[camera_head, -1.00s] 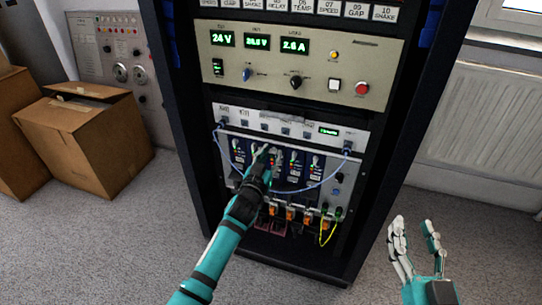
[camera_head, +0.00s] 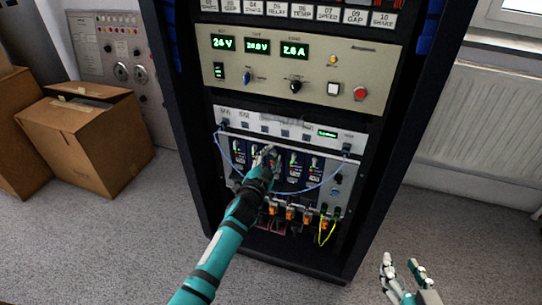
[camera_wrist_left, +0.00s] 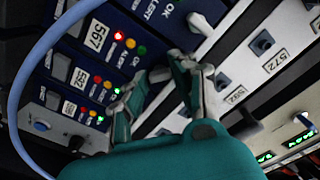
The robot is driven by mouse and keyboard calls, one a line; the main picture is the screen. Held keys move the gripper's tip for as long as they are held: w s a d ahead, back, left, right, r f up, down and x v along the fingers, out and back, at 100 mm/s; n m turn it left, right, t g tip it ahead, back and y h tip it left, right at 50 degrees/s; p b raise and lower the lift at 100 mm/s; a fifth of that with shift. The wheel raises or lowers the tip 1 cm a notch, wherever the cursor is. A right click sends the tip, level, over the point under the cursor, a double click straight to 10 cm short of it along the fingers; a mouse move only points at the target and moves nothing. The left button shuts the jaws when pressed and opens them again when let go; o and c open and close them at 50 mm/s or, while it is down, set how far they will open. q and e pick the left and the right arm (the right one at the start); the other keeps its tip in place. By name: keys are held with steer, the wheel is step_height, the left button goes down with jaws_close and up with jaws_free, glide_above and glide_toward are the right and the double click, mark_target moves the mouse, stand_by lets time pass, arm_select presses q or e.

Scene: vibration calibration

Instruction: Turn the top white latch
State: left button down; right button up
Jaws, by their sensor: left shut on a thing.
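The rack's lower unit holds a row of dark blue modules with small white latches at their tops. One white latch (camera_head: 293,160) shows just right of my left gripper (camera_head: 268,153). My left gripper is at the top of a middle module, shut on what appears to be its white latch; the fingers mostly hide it. My right gripper (camera_head: 400,268) is open and empty, low in front of the rack's right side.
A blue cable (camera_head: 305,189) loops across the modules below my left gripper. Orange connectors (camera_head: 290,214) and a yellow-green wire (camera_head: 327,232) sit below. Above is a beige power panel (camera_head: 300,70) with green displays. Cardboard boxes (camera_head: 95,140) stand left; floor at right is clear.

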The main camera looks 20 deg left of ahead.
arm_select(q)
steer(key=shift+m, duration=1)
steer(key=m, duration=0.2)
steer(key=shift+m, duration=0.3)
steer(key=m, duration=0.4)
steer(key=shift+m, duration=0.8)
arm_select(e)
steer(key=shift+r, duration=0.15)
steer(key=shift+w, duration=0.1)
arm_select(q)
steer(key=c, duration=1.1)
jaws_free()
